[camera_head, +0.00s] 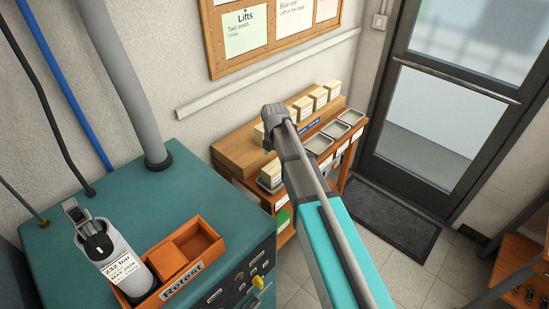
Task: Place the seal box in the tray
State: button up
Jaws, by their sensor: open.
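Several cream boxes stand in a row on the wooden bench, among them one at the right end (333,89), one left of it (319,97) and another (303,106). One more cream box (259,133) shows just left of my gripper. Their labels are too small to read, so I cannot tell which is the seal box. Small grey trays (319,144) (335,130) (351,116) line the bench's front and look empty. A further cream box (271,174) sits at the front left, apparently in a dark tray. My gripper (268,138) is open over the bench; its fingertips are mostly hidden.
A teal machine (190,175) fills the lower left, with a grey cylinder (112,255) and an orange "Retest" bin (205,240) on top. A wall and noticeboard stand behind the bench. A door (440,100) and dark mat (390,215) lie to the right.

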jog(key=shift+r+p, duration=2)
jog(key=shift+r, duration=0.35)
jog(key=shift+s, duration=0.1)
jog(key=shift+s+d+m, duration=0.4)
jog(key=shift+m, duration=0.2)
jog(key=s+d+m, duration=0.7)
jog(key=s+m, duration=0.2)
jog(key=m, duration=0.4)
jog(key=s+d+m, duration=0.7)
jog(key=s+m, duration=0.2)
jog(key=m, duration=0.3)
jog(key=shift+s+m, duration=0.35)
jog(key=shift+m, duration=0.05)
